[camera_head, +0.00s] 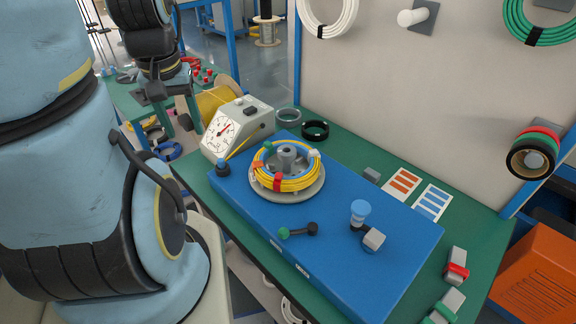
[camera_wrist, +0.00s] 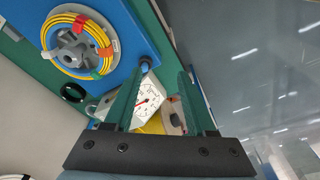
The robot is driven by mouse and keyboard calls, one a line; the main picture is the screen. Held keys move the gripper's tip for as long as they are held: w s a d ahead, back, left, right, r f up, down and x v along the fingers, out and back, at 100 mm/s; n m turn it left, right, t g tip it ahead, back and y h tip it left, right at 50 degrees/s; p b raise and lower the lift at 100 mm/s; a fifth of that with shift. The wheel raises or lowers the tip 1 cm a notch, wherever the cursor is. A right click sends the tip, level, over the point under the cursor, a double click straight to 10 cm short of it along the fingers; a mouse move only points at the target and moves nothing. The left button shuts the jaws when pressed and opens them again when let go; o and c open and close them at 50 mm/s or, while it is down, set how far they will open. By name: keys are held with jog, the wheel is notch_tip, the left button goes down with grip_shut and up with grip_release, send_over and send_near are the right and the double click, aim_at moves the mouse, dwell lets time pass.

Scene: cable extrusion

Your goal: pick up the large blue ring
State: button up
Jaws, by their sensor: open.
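A blue ring (camera_head: 169,151) lies on the lower green surface at the left, partly hidden behind my arm. Another blue ring (camera_head: 266,151) shows inside a yellow coil (camera_head: 287,184) on the round grey holder (camera_head: 312,193) on the blue platform. I cannot tell for sure which is the large one. In the wrist view the yellow coil (camera_wrist: 97,32) and its grey hub (camera_wrist: 73,44) are at the upper left. My gripper (camera_wrist: 164,70) is open, with nothing between its fingers; its fingertips are apart from the holder. In the head view my gripper (camera_head: 158,88) is at the upper left.
A white dial gauge (camera_head: 228,128) stands behind the platform, near black and grey rings (camera_head: 315,130). A yellow spool (camera_head: 215,100) is beyond it. A blue-topped post (camera_head: 359,212) and a green-and-black handle (camera_head: 297,231) stand on the blue platform (camera_head: 330,270). Coils hang on the wall panel.

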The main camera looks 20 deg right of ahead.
dwell(0.3)
jog(key=shift+o, duration=0.8)
jog(key=shift+d, duration=0.1)
jog(key=shift+o, duration=0.2)
jog(key=w+d+f+m+b, duration=0.1)
jog(key=d+f+b, duration=0.1)
jog(key=d, duration=0.4)
jog(key=w+d+f+m+g+b, duration=0.1)
jog(key=w+d+f+m+b, duration=0.1)
jog(key=d, duration=0.5)
jog(key=shift+w+b, duration=0.15)
jog(key=shift+b, duration=0.6)
jog(key=m+b, duration=0.3)
jog(key=b, duration=0.1)
send_over(314, 167)
notch_tip(314, 167, down, 3)
jog(key=shift+g, duration=0.3)
jog(key=f, duration=0.5)
jog(key=shift+w+d+p, duration=0.15)
jog(key=shift+d+p, duration=0.1)
jog(key=shift+p, duration=0.05)
jog(key=shift+a+f+p, duration=0.15)
jog(key=shift+f+p, duration=0.25)
jog(key=shift+f, duration=1)
jog(key=shift+a+f+p, duration=0.1)
jog(key=shift+f+p, duration=0.25)
jog(key=shift+f, duration=1.05)
grip_shut()
